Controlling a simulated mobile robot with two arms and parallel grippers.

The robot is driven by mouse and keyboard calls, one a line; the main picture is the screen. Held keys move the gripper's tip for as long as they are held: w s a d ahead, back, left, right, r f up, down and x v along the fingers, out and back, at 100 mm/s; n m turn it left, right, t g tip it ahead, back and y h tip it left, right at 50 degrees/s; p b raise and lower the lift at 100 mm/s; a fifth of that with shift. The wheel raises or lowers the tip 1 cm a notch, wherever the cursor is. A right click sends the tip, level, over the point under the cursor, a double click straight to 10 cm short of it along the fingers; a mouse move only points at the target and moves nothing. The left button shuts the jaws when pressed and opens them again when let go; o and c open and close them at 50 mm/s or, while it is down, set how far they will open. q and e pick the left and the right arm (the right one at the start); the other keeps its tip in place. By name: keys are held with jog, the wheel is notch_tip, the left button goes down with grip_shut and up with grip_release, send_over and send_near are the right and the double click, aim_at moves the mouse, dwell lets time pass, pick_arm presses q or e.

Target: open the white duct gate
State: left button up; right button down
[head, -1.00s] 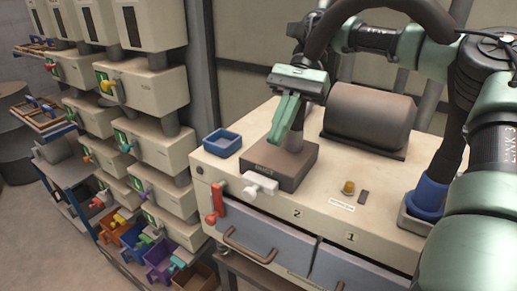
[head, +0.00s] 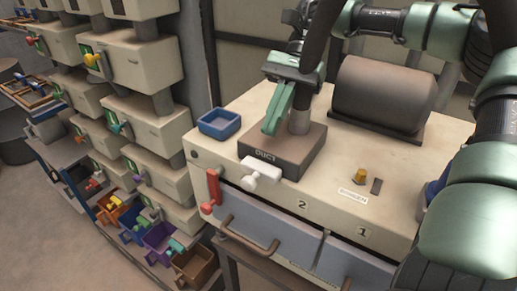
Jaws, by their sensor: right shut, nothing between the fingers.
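The white duct gate handle (head: 262,174) sticks out from the front of a dark box labelled DUCT (head: 284,150) on the cream cabinet top. A grey pipe rises from that box. My right gripper (head: 269,128) has green fingers that are shut and empty. They point down in front of the pipe, above and behind the white handle in the picture, and look apart from it. My left gripper is not in view.
A blue tray (head: 219,123) sits left of the box. A dark roller (head: 380,95) stands behind right. A red lever (head: 212,192) and two drawers are on the cabinet front. Yellow button (head: 361,174) sits right. Racks with coloured gates and bins fill the left.

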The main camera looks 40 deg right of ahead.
aim_at(249, 176)
jog(key=p+x, duration=0.2)
jog(key=x, duration=0.3)
jog(key=shift+s+a, duration=0.25)
jog(key=shift+a, duration=0.05)
jog(key=shift+s+a+f, duration=0.1)
jog(key=shift+a+f, duration=0.25)
jog(key=shift+f, duration=0.25)
